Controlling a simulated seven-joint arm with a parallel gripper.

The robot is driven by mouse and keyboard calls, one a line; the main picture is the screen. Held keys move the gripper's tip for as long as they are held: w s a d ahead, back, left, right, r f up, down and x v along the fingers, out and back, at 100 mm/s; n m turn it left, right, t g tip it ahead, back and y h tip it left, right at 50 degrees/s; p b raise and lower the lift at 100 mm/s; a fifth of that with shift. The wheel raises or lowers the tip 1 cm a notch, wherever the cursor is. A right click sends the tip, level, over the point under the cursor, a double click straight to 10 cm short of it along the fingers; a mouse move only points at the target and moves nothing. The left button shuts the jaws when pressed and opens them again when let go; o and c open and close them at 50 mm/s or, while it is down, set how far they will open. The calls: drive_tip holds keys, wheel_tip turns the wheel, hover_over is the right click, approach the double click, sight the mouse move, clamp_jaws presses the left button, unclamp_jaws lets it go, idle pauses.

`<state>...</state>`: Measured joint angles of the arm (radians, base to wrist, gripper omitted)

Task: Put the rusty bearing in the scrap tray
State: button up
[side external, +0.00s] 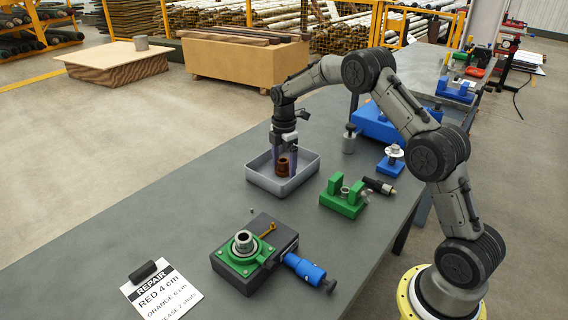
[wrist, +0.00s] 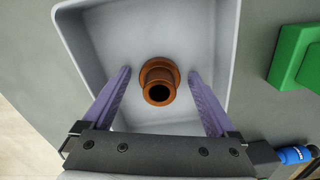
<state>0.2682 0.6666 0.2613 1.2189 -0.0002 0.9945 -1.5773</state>
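The rusty bearing (side external: 283,167) is a brown-orange flanged sleeve standing upright inside the grey scrap tray (side external: 308,176). In the wrist view the bearing (wrist: 158,84) shows its dark bore, with the pale tray wall (wrist: 75,35) around it. My gripper (wrist: 159,72) is over the tray with its two purple fingers spread, one on each side of the bearing. A gap shows between each finger and the bearing. In the side view my gripper (side external: 284,158) reaches down into the tray and partly hides the bearing.
A green fixture (side external: 343,197) stands right of the tray. A dark block with a green clamp (side external: 240,260) and a blue-handled tool (side external: 305,268) are nearer the front. A repair note (side external: 160,292) lies at the front left. Blue fixtures (side external: 390,165) stand behind.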

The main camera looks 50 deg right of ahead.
sight(284, 160)
wheel_tip(284, 160, up, 13)
drive_tip(key=s+a+r+m+t, duration=0.1)
drive_tip(key=s+a+r+m, duration=0.2)
drive_tip(key=s+a+r, duration=0.3)
drive_tip(key=s+a+r+m+t, duration=0.1)
drive_tip(key=s+a+r+m, duration=0.15)
drive_tip(key=s, duration=0.25)
drive_tip(key=s+a+r+m+t, duration=0.1)
drive_tip(key=s+r+m, duration=0.15)
drive_tip(key=s, duration=0.35)
drive_tip(key=s+a+f+m+t, duration=0.1)
drive_tip(key=s+a+f+m, duration=0.1)
drive_tip(key=s, duration=0.7)
drive_tip(key=s+a+f+m+t, duration=0.1)
drive_tip(key=s+a+f+m, duration=0.1)
drive_tip(key=s+m, duration=0.3)
drive_tip(key=s, duration=0.4)
drive_tip(key=shift+s+a+f+t, duration=0.25)
drive_tip(key=shift+a+f+t, duration=0.05)
drive_tip(key=shift+a+f, duration=0.1)
drive_tip(key=shift+r, duration=0.1)
idle(0.4)
